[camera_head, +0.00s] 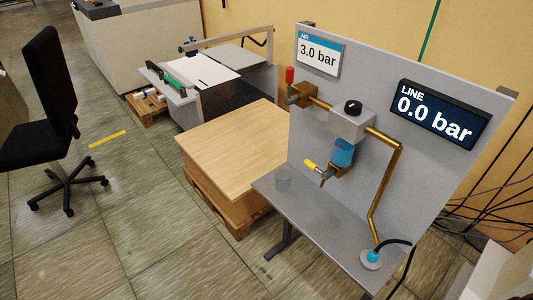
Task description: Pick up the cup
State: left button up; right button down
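A small, clear, greyish cup (283,178) stands upright on the grey shelf (322,222) in front of the upright grey panel. It is near the shelf's far left corner, to the left of the yellow-handled valve (314,166). It is see-through and small, so I cannot tell whether anything is in it. Neither my left nor my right gripper shows in the head view.
The grey panel (375,130) carries brass pipes, a regulator (351,119), a red-handled valve (291,80) and two displays reading 3.0 bar and 0.0 bar. A wooden board (235,145) on a pallet stands left.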

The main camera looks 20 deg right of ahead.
aim_at(282, 177)
jog(key=i+j+z, duration=0.4)
jog(key=i+j, duration=0.55)
jog(key=j, duration=0.1)
